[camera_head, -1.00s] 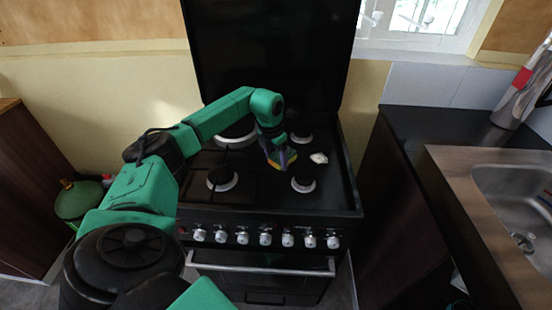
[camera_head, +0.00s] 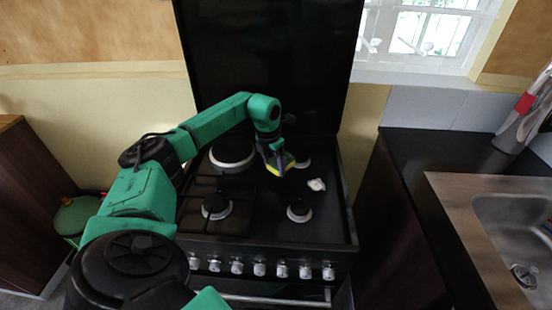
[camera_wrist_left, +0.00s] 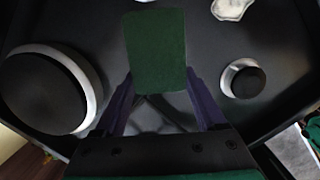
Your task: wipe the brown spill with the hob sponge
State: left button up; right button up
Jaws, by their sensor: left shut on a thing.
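My left gripper (camera_head: 277,158) is over the rear right part of the black hob (camera_head: 258,222), shut on the sponge (camera_head: 281,167). The sponge shows yellow with a green side in the head view. In the left wrist view its dark green face (camera_wrist_left: 156,50) sits between the purple fingers. I cannot tell if the sponge touches the hob. A small pale, whitish patch (camera_head: 316,185) lies on the hob, to the right of the sponge and nearer the front. It also shows at the top of the left wrist view (camera_wrist_left: 232,8). No clearly brown spill shows. My right gripper is out of view.
Several burners stand up from the hob, including a large one (camera_head: 231,156) at rear left and a small one (camera_head: 299,211) at front right. The raised black lid (camera_head: 268,65) stands behind. A dark counter with a sink (camera_head: 515,220) is on the right.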

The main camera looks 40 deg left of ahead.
pick_arm(q)
jog(key=shift+w+a+r+p, duration=0.1)
jog(key=shift+r+p, duration=0.35)
jog(key=shift+r, duration=0.15)
jog(key=shift+w+a+r+p, duration=0.1)
jog(key=shift+r+p, duration=0.35)
jog(key=shift+r, duration=0.15)
jog(key=shift+s+d+r, duration=0.1)
jog(key=shift+d+r, duration=0.05)
jog(key=shift+r, duration=0.3)
jog(key=shift+f, duration=0.1)
